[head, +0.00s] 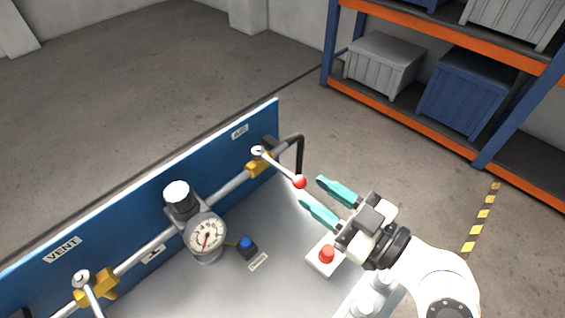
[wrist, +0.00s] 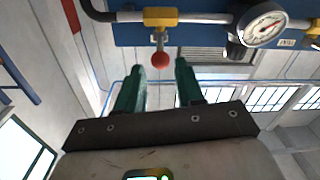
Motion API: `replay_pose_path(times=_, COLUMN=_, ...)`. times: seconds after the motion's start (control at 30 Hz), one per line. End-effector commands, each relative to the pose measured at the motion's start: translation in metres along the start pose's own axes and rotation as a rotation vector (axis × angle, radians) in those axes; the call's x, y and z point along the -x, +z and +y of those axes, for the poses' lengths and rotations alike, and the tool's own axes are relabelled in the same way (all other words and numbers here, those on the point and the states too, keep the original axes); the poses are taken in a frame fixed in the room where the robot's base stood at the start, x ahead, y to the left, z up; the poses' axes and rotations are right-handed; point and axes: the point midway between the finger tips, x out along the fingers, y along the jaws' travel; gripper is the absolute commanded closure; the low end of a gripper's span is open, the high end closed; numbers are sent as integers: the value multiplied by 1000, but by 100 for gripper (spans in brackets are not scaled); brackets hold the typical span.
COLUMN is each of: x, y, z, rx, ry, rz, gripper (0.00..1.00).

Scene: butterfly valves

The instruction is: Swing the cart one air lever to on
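The air lever (head: 281,168) is a thin metal handle with a red ball (head: 299,181) at its end. It runs from a yellow valve body (head: 258,162) below the AIR label (head: 239,132) and sticks out from the pipe, across it. My gripper (head: 328,201) has teal fingers and is open. Its fingertips are close to the red ball, which lies just beyond them. In the wrist view the red ball (wrist: 160,59) appears between the two open fingertips, below the yellow valve (wrist: 160,17); I cannot tell if either finger touches it.
A pressure gauge (head: 207,234) and regulator (head: 182,199) sit on the pipe at left. A second lever valve (head: 95,287) is near the VENT label (head: 62,249). Shelving (head: 430,130) stands behind.

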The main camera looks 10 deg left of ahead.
Motion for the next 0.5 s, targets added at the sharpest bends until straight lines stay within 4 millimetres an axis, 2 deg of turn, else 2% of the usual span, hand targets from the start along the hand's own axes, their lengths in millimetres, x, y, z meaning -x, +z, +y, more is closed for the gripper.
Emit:
replay_pose_path(times=0.1, x=-24, y=-4, z=0, rx=-1, ry=-5, rz=0, gripper=63)
replay_pose_path(times=0.3, x=-58, y=-3, z=0, rx=-2, ry=-4, rz=-1, gripper=63)
replay_pose_path(times=0.5, x=-77, y=-1, z=0, rx=-2, ry=-2, rz=-1, gripper=63)
